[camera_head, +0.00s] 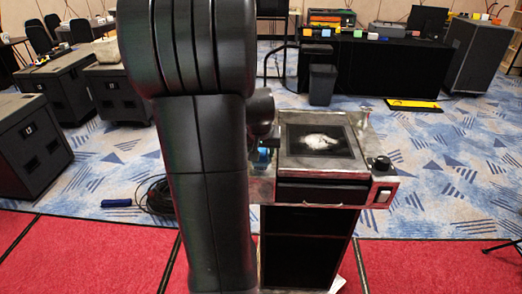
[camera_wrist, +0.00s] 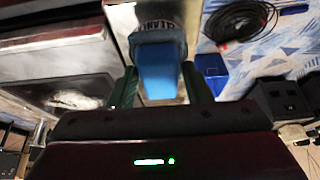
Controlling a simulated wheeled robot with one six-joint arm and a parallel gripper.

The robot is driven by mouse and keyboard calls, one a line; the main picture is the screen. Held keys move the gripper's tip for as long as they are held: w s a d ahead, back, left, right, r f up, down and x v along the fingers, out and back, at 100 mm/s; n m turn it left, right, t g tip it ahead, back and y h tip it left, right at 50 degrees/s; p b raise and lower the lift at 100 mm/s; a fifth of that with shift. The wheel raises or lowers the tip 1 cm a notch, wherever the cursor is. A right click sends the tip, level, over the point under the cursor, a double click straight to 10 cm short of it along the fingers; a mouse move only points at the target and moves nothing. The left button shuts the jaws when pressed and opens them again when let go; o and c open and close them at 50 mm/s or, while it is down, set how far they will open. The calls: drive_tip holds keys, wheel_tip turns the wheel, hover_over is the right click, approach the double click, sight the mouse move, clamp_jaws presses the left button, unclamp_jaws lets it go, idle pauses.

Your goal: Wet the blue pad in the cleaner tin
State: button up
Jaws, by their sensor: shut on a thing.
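In the wrist view my gripper (camera_wrist: 162,84) is shut on the blue pad (camera_wrist: 160,72), with a dark green finger on each side of it. Just beyond the pad is the cleaner tin (camera_wrist: 155,16), with part of its lettering showing. The pad's far end overlaps the tin in this view; I cannot tell whether it is inside or only in front. In the head view my arm hides most of the gripper and the tin. A small patch of blue (camera_head: 262,155) shows beside the stand, left of its screen.
The stand holds a dark screen (camera_head: 316,141) with a whitish smear, a black knob (camera_head: 381,163) and a white switch (camera_head: 384,196). Black cases (camera_head: 28,145) stand farther left.

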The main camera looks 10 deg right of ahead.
sight(261, 149)
drive_tip(key=shift+r+p, duration=2.55)
drive_tip(key=shift+r, duration=0.95)
drive_tip(key=shift+f, duration=0.1)
